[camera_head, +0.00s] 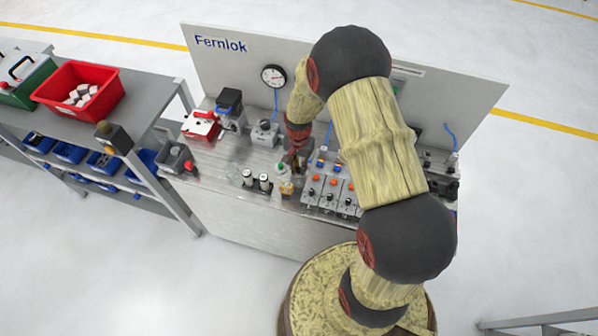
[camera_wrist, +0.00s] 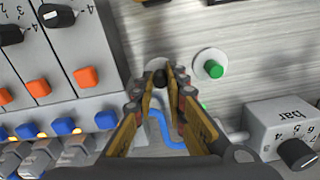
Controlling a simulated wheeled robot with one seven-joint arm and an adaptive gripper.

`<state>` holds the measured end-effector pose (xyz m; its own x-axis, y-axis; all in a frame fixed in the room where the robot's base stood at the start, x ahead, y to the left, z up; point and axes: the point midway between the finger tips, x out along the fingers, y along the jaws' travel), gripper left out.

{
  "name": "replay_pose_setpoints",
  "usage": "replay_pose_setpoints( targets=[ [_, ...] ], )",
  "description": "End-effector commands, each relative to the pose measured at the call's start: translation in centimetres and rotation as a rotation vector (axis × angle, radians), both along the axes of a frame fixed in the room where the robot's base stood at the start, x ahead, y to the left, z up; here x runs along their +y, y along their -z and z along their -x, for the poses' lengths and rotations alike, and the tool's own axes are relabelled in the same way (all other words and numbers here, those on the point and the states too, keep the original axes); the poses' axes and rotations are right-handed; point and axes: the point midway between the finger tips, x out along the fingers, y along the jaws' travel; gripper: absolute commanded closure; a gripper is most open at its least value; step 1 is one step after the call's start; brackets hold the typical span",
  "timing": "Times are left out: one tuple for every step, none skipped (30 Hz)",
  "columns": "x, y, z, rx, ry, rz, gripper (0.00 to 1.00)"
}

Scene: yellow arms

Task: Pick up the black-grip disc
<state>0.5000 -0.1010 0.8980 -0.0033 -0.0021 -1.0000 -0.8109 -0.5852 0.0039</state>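The black-grip disc (camera_wrist: 159,65) is pale and round with a dark grip standing up from it. In the wrist view it is at the upper middle, partly hidden by the fingertips. My gripper (camera_wrist: 161,80) has its two fingers on either side of the black grip, with the tips close to it. I cannot tell whether the fingers touch the grip. In the head view my gripper (camera_head: 295,160) points down over the bench, and the black-grip disc is not clearly visible there.
A pale disc with a green grip (camera_wrist: 209,64) lies just right. A bar gauge box with a black knob (camera_wrist: 289,132) stands at lower right. A panel with orange buttons (camera_wrist: 88,77) is on the left. The Fernlok bench (camera_head: 225,150) has several devices and a back board.

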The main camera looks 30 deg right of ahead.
Motion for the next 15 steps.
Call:
replay_pose_setpoints(
  targets=[
    [0.0, -0.01, 0.0, 0.0, 0.0, 0.0, 0.93],
    [0.0, 0.0, 0.0, 0.0, 0.0, 0.0, 0.94],
    [0.0, -0.01, 0.0, 0.0, 0.0, 0.0, 0.97],
    [0.0, -0.01, 0.0, 0.0, 0.0, 0.0, 0.98],
    [0.0, -0.01, 0.0, 0.0, 0.0, 0.0, 1.0],
    [0.0, -0.01, 0.0, 0.0, 0.0, 0.0, 1.0],
    [0.0, -0.01, 0.0, 0.0, 0.0, 0.0, 1.0],
    [0.0, -0.01, 0.0, 0.0, 0.0, 0.0, 1.0],
    [0.0, -0.02, 0.0, 0.0, 0.0, 0.0, 1.0],
    [0.0, -0.02, 0.0, 0.0, 0.0, 0.0, 1.0],
    [0.0, -0.02, 0.0, 0.0, 0.0, 0.0, 1.0],
    [0.0, -0.02, 0.0, 0.0, 0.0, 0.0, 1.0],
    [0.0, -0.03, 0.0, 0.0, 0.0, 0.0, 1.0],
    [0.0, -0.05, 0.0, 0.0, 0.0, 0.0, 1.0],
    [0.0, -0.12, -0.01, 0.0, 0.0, 0.0, 1.0]
  ],
)
